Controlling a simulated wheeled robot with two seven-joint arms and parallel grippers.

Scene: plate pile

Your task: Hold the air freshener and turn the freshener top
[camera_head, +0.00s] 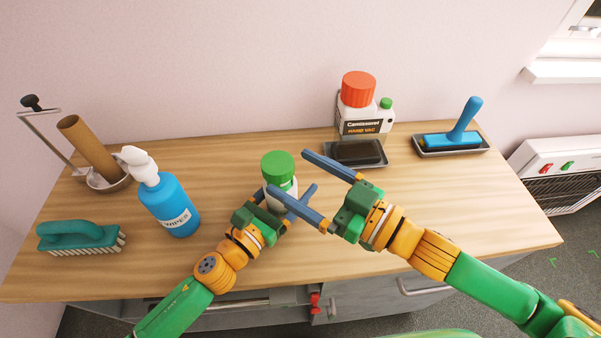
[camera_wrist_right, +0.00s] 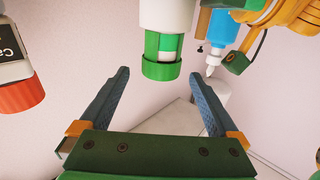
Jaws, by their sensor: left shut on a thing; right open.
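The air freshener has a white body and a green top (camera_head: 278,166). It stands upright near the middle of the counter. My left gripper (camera_head: 284,194) is shut on its body from the front. My right gripper (camera_head: 288,171) is open, coming in from the right with its fingers pointing at the freshener. One finger is behind and right of the top; the other crosses in front of the body, hiding part of it. In the right wrist view the green top (camera_wrist_right: 162,70) appears upside down between the open fingertips (camera_wrist_right: 164,76); contact is not visible.
A blue wipes bottle (camera_head: 172,205) and a teal brush (camera_head: 80,237) stand left, near a cardboard tube (camera_head: 88,148). The right counter (camera_head: 480,200) is clear.

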